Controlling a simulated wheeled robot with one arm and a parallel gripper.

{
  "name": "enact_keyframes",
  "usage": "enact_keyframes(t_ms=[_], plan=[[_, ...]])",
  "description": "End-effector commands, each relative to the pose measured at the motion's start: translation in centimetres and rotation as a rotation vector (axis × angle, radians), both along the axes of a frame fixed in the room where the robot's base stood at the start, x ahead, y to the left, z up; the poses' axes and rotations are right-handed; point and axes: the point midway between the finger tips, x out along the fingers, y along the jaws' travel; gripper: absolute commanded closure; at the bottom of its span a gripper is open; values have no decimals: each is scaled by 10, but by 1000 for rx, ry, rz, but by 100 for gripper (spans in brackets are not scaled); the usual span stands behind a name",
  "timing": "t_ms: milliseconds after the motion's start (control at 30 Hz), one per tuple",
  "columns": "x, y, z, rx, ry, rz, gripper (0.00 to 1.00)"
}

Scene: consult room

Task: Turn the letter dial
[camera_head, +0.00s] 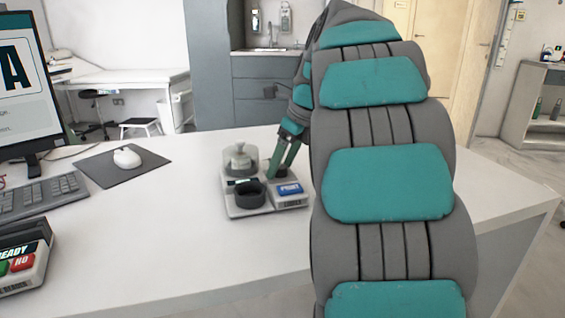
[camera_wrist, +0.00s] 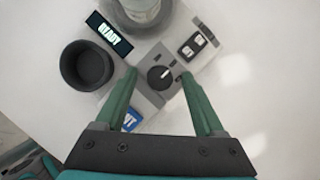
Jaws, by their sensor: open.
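The letter device (camera_head: 240,210) stands on the white desk. In the wrist view its round black dial (camera_wrist: 160,77), with a light pointer mark, sits on a grey base. My gripper (camera_wrist: 158,73) is open, with one green finger to the left of the dial and one to the right. A gap shows between the dial and each finger; I cannot tell how high the fingertips are above the base.
The device also carries a black cup (camera_wrist: 86,65), a clear dome (camera_head: 240,157), a lit READY display (camera_wrist: 108,32), a small black letter window (camera_wrist: 197,43) and a blue PRINT button (camera_head: 290,188). A monitor (camera_head: 25,85) shows the letter A. A mouse (camera_head: 127,157) and keyboard (camera_head: 40,197) lie left.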

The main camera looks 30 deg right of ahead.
Motion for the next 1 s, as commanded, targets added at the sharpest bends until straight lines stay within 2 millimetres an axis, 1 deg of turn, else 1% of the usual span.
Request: enact_keyframes(t_ms=[167,767,800,1000], plan=[[0,0,0,0,0,1,30],[0,0,1,0,0,1,98],[0,0,1,0,0,1,100],[0,0,1,0,0,2,100]])
